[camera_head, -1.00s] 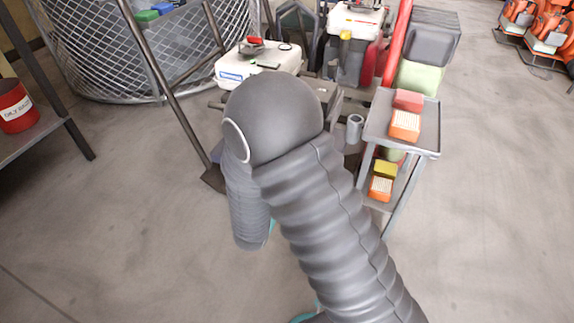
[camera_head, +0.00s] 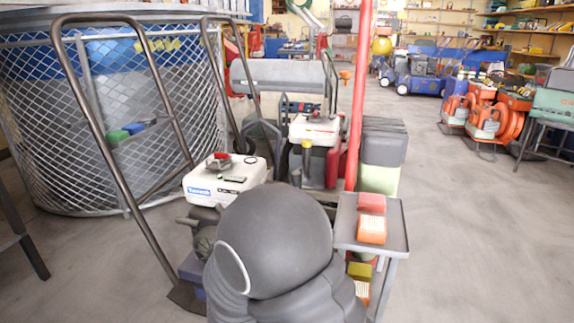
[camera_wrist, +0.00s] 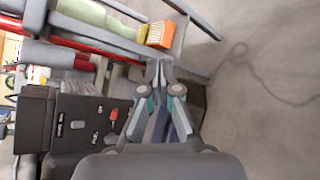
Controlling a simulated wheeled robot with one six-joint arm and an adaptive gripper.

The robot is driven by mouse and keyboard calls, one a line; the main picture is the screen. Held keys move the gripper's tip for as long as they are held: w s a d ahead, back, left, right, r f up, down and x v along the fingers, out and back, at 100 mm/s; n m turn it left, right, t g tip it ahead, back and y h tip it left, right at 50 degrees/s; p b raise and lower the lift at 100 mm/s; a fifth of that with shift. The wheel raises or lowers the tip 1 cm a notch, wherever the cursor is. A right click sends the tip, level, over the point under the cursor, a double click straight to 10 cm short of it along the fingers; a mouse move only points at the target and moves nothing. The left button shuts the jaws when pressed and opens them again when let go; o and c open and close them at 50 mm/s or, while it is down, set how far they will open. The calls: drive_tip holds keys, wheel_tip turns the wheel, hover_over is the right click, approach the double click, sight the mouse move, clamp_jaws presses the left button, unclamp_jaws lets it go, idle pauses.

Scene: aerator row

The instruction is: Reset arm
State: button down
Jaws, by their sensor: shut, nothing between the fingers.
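My arm, in its dark grey ribbed cover, rises at the bottom middle of the head view, and its rounded joint hides what is behind it. My gripper (camera_wrist: 160,75) shows in the wrist view with its fingers together and nothing between them. It points toward the top of that picture, near a grey trolley frame and beside a dark machine with a control panel (camera_wrist: 88,125). The gripper does not show in the head view.
A grey trolley (camera_head: 404,243) carrying orange boxes (camera_head: 371,228) stands close on the right of my arm. White-topped machines (camera_head: 225,180) stand behind it, left of a red pole (camera_head: 359,90). A mesh cage (camera_head: 40,110) is at left. Floor at right (camera_head: 480,230) is clear.

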drive_tip(key=s+d+r+m+g+y+p, duration=0.2)
drive_tip(key=s+r+m+g+y, duration=0.15)
drive_tip(key=s+r, duration=0.2)
drive_tip(key=s+d+r+m+g+y+p, duration=0.2)
drive_tip(key=s+d+r+m+g+y, duration=0.15)
drive_tip(key=s+r, duration=0.2)
drive_tip(key=s+d+r+m+t+y+p, duration=0.2)
drive_tip(key=r+m+p, duration=0.1)
drive_tip(key=r, duration=0.7)
drive_tip(key=s+d+r+m+t+y+p, duration=0.1)
drive_tip(key=s+d+r+m+t+p, duration=0.1)
drive_tip(key=r, duration=0.8)
drive_tip(key=m+p, duration=0.1)
drive_tip(key=m, duration=0.1)
drive_tip(key=shift+s+d+r+m+t+y, duration=0.25)
drive_tip(key=shift+s+d+m+t+y, duration=0.1)
drive_tip(key=shift+d+m+t+y, duration=0.05)
